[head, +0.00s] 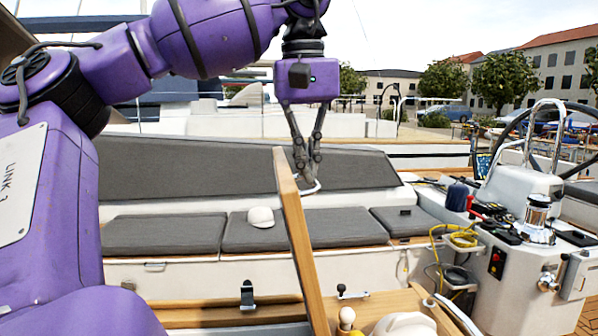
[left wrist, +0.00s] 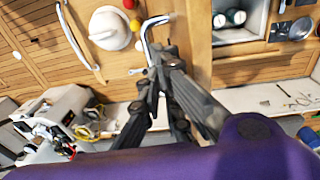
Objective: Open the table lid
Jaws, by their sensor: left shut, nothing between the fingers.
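The table lid (head: 297,235) is a wooden panel. In the head view it stands raised, steeply tilted and nearly edge-on. A bent metal handle (head: 311,188) shows by its upper part; in the left wrist view the handle (left wrist: 148,35) curves out over wood. My left gripper (head: 304,172) points down by the lid's upper right side, shut and empty. Its fingertips are close to the handle; I cannot tell whether they touch. In the left wrist view the dark fingers (left wrist: 158,75) lie just beside the handle. My right gripper is in neither view.
An open compartment (left wrist: 249,33) with bottles shows in the left wrist view. A white teapot-like object (head: 405,325) stands at the head view's bottom. Grey bench cushions (head: 165,234), one with a white cap (head: 261,217), lie behind the lid. A cluttered helm pedestal (head: 500,262) stands right.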

